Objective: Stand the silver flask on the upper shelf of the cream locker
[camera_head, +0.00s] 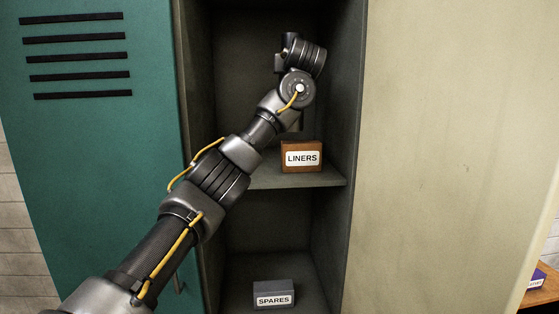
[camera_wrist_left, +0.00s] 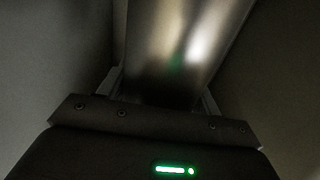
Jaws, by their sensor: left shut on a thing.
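The silver flask (camera_wrist_left: 185,45) fills the upper middle of the left wrist view as a shiny metal cylinder. My left gripper (camera_wrist_left: 160,98) is shut on it, with a finger on each side. In the head view my left arm reaches into the open locker above the upper shelf (camera_head: 265,177); its wrist hides the gripper and most or all of the flask. Whether the flask touches the shelf cannot be told. The cream panel (camera_head: 440,150) stands right of the opening. My right gripper is not in view.
A brown box labelled LINERS (camera_head: 302,157) sits on the upper shelf, right of my forearm. A grey box labelled SPARES (camera_head: 273,294) is in the lower compartment. A teal vented panel (camera_head: 90,150) borders the opening on the left. The compartment's side walls are close.

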